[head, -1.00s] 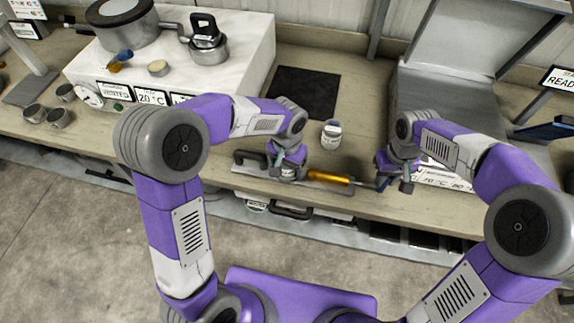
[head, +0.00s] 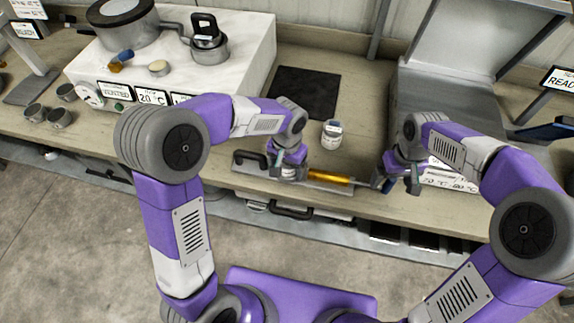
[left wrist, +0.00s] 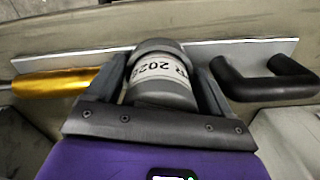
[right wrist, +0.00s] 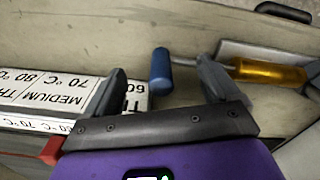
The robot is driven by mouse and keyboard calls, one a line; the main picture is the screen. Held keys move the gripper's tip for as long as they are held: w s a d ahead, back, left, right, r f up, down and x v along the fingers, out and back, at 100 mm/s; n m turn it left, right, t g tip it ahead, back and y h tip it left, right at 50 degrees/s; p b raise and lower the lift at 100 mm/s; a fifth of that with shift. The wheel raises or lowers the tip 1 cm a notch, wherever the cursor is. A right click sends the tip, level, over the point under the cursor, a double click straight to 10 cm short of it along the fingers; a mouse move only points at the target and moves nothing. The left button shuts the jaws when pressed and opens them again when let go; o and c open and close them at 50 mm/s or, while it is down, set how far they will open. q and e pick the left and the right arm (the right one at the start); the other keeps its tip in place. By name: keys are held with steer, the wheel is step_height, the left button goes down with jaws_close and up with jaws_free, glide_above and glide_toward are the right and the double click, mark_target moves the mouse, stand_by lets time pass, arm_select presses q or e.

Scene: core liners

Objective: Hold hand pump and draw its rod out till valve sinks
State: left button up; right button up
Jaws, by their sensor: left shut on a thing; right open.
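The hand pump lies along a light backing plate (left wrist: 225,50) near the bench's front edge. Its parts in view are a grey labelled cylinder (left wrist: 160,90), an amber barrel (head: 329,176), a thin rod and a blue end grip (right wrist: 160,70). The amber barrel also shows in the right wrist view (right wrist: 268,72). My left gripper (head: 288,172) is shut on the grey cylinder, one finger on each side. My right gripper (head: 402,185) is open, its fingers on either side of the blue grip with gaps showing. The valve cannot be made out.
A black handle (left wrist: 265,80) stands on the plate's other end. A small white jar (head: 332,134) stands behind the pump. A label strip (right wrist: 60,92) lies beside the right gripper. A dark mat (head: 302,93) lies further back. Bench around the jar is clear.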

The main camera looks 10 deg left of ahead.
arm_select(q)
steer(key=shift+d, duration=0.1)
arm_select(e)
steer(key=shift+r, duration=4.55)
arm_select(q)
steer(key=o, duration=1.6)
step_height(320, 180, up, 12)
steer(key=shift+r, duration=0.1)
